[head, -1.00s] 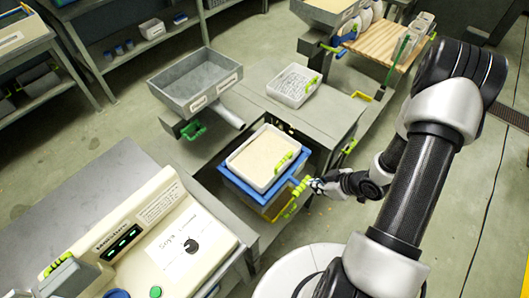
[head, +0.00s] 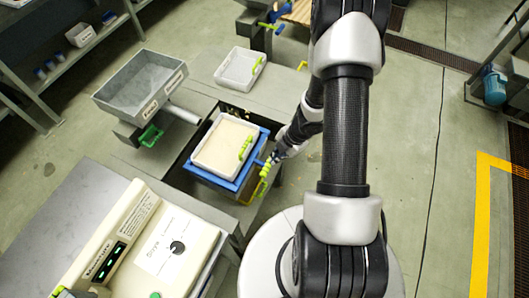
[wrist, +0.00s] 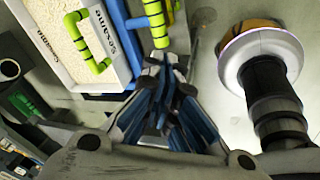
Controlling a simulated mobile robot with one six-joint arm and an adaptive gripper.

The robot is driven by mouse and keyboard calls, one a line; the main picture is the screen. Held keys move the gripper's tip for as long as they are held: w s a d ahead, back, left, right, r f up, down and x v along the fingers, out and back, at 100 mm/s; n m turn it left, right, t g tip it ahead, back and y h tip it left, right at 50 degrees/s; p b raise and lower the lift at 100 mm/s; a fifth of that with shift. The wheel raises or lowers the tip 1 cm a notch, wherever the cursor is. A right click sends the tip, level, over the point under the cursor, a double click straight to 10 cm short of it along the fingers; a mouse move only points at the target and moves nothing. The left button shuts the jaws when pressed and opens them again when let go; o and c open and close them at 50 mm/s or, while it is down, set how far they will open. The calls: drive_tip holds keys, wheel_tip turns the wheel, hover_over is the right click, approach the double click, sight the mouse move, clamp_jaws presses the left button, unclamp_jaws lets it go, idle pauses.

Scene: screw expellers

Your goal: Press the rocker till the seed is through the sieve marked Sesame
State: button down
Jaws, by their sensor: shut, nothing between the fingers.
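A white-rimmed sieve tray (head: 197,160) holding pale seed (head: 222,145) sits in a blue frame (head: 214,182) in an opening of the grey bench. In the wrist view the tray's wall (wrist: 112,45) reads Sesame, and the tray has a yellow-green handle. A yellow-green ribbed bar (head: 264,181) stands at the frame's right side; it also shows in the wrist view (wrist: 156,22) and may be the rocker. My gripper (head: 272,160) is shut and empty beside the bar. In the wrist view its fingertips (wrist: 164,62) are just below the bar's end; I cannot tell whether they touch.
A grey hopper (head: 140,83) stands at the back left. An empty-looking white tray (head: 240,68) with a yellow-green handle lies on the bench behind. A cream control panel (head: 150,245) is at front left. Floor (head: 420,150) to the right is clear.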

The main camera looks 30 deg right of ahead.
sight(269, 165)
drive_tip(key=n, duration=0.1)
drive_tip(key=w+d+r+n+h, duration=0.1)
drive_tip(key=n, duration=0.1)
drive_tip(key=w+r+n+p, duration=0.1)
drive_tip(key=n, duration=0.1)
drive_tip(key=shift+w+d+r, duration=0.1)
drive_tip(key=shift+w+d, duration=0.1)
drive_tip(key=shift+d, duration=0.05)
drive_tip(key=b+x, duration=0.3)
drive_tip(key=x, duration=0.1)
drive_tip(key=b+x, duration=0.3)
drive_tip(key=x, duration=0.2)
drive_tip(key=b+x, duration=0.3)
drive_tip(key=x, duration=0.2)
drive_tip(key=shift+s+d, duration=0.25)
drive_tip(key=shift+s, duration=0.05)
